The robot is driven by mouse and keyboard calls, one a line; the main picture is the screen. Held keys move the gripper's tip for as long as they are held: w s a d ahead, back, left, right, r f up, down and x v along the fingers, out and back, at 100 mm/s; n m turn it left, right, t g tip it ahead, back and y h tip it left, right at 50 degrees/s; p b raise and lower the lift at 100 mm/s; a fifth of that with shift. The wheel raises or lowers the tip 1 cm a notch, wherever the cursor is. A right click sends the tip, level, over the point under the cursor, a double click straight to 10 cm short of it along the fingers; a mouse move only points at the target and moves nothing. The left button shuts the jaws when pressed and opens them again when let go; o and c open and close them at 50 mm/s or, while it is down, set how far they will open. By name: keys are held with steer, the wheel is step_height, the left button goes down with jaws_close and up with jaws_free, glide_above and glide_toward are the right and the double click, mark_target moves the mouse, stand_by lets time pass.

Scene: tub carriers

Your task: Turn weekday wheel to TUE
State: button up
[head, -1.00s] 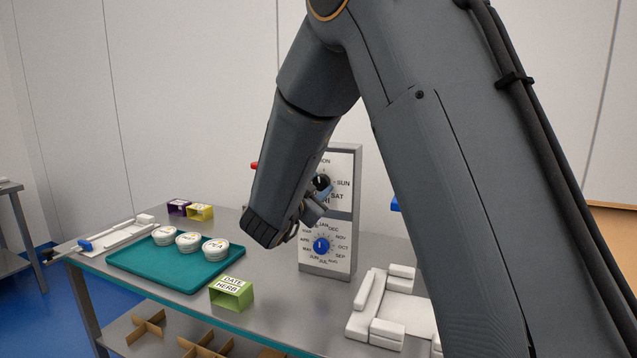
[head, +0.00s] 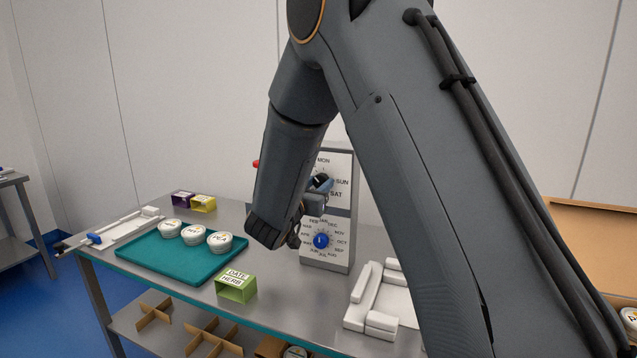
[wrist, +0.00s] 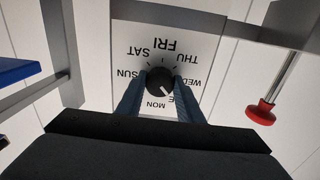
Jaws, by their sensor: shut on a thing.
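The weekday wheel (wrist: 160,79) is a black knob on a white dial plate with day names around it. My gripper (wrist: 161,92) is shut on it, one finger on each side. In the wrist view the dial appears upside down, with FRI at the top and MON below the knob. The knob's white pointer line slants to the lower right, towards the gap between MON and the partly hidden TUE. My right finger covers part of TUE. In the head view the weekday dial (head: 336,168) is partly hidden behind my arm, with MON, SUN and SAT readable.
Below it is a month dial with a blue knob (head: 321,241). A red-ended lever (wrist: 261,112) stands beside the panel. On the table are a teal tray (head: 150,255) with white tubs, a green DATE HERB block (head: 236,288) and a white fixture (head: 362,292).

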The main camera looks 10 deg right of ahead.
stand_by(0.4)
steer(key=o, duration=1.1)
steer(key=shift+c, duration=0.2)
steer(key=b+v, duration=0.2)
steer(key=v, duration=0.6)
steer(key=shift+w, duration=0.1)
